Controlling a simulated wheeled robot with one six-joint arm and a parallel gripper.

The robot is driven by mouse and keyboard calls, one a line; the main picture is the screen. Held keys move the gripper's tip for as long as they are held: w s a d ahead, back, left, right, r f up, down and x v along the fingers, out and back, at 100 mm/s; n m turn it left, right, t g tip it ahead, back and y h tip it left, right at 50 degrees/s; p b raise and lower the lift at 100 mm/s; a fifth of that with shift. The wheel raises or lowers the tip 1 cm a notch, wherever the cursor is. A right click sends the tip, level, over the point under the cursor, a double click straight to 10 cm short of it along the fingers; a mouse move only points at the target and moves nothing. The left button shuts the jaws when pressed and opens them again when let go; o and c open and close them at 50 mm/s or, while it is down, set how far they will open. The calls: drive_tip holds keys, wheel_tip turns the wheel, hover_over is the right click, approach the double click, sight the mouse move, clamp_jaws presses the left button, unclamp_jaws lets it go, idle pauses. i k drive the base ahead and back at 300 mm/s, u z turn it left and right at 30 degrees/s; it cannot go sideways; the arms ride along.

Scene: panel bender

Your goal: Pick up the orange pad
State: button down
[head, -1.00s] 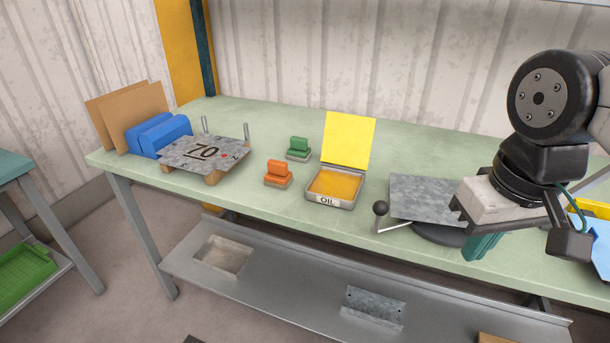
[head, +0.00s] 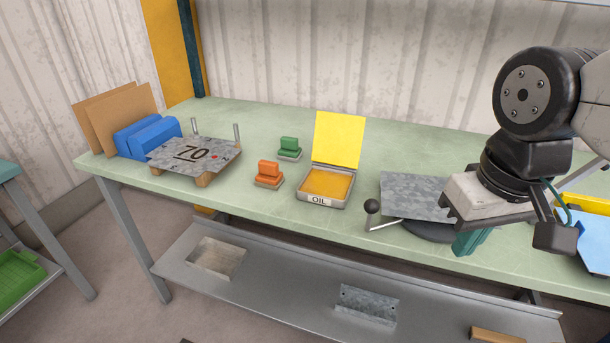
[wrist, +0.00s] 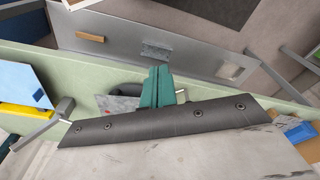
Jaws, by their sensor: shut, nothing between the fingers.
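The orange pad (head: 268,174) is a small block with a grip on top, upright on a grey base on the green bench, left of the oil tin in the head view. I cannot make it out in the wrist view. My gripper (head: 467,243) is over the right part of the bench, well to the right of the orange pad, pointing down by the grey metal sheet. Its teal fingers (wrist: 157,88) are together and empty in the wrist view.
A green pad (head: 289,148) stands just behind the orange one. An open oil tin (head: 313,200) with a raised yellow lid is to its right. A marked metal plate (head: 170,157) lies on wooden blocks at left. A ball-ended lever (head: 372,207) sticks out by the metal sheet (head: 405,185).

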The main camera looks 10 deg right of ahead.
sight(269, 177)
drive_tip(key=k, duration=0.55)
drive_tip(key=u, duration=0.8)
drive_tip(key=i, duration=1.1)
drive_tip(key=z, duration=0.7)
drive_tip(key=i, duration=0.3)
drive_tip(key=z, duration=0.4)
